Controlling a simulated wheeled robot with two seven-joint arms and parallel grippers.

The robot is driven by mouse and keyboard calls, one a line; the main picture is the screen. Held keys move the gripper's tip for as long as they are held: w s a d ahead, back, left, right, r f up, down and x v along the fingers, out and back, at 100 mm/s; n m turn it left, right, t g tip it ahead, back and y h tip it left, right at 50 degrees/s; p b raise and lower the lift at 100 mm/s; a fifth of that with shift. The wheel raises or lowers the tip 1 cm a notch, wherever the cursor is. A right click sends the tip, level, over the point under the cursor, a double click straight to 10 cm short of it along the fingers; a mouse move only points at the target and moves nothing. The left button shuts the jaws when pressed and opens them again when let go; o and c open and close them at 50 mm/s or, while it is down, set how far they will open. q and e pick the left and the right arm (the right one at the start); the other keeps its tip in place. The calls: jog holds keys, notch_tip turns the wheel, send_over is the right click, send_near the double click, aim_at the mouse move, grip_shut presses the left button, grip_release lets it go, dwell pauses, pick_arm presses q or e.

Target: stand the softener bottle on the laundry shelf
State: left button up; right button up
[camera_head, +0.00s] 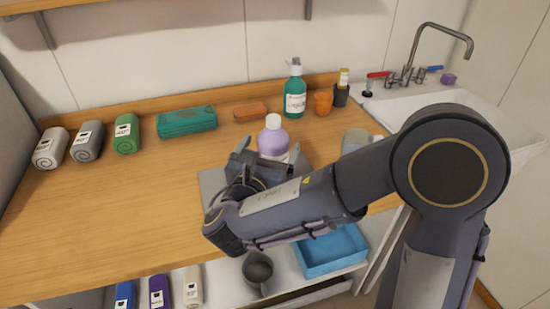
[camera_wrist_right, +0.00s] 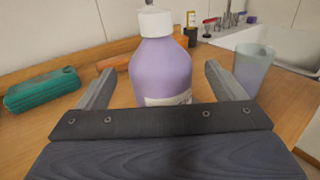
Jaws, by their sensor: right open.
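The purple bottle (camera_head: 273,141) with a white cap, which I take as the softener, stands upright on the wooden counter near a grey mat. It also shows in the right wrist view (camera_wrist_right: 161,70), with part of a white label. My right gripper (camera_wrist_right: 160,88) is open, with one finger on either side of the bottle's lower body and visible room at both sides. In the head view my right arm hides the bottle's base. A wooden shelf (camera_head: 40,5) on brackets is at the top left, and a white lower shelf (camera_head: 215,283) is below the counter; neither is labelled. My left gripper is not in view.
A green pump bottle (camera_head: 295,92), an orange cup (camera_head: 323,103) and a dark jar (camera_head: 341,92) stand behind. A translucent cup (camera_wrist_right: 252,68) is right of the gripper. A teal case (camera_head: 187,121) and rolled towels (camera_head: 88,141) are left. A blue tray (camera_head: 333,250) is below.

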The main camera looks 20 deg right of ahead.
jog(key=x, duration=0.5)
jog(key=shift+f+p, duration=0.25)
jog(key=shift+p, duration=0.05)
jog(key=c, duration=1.8)
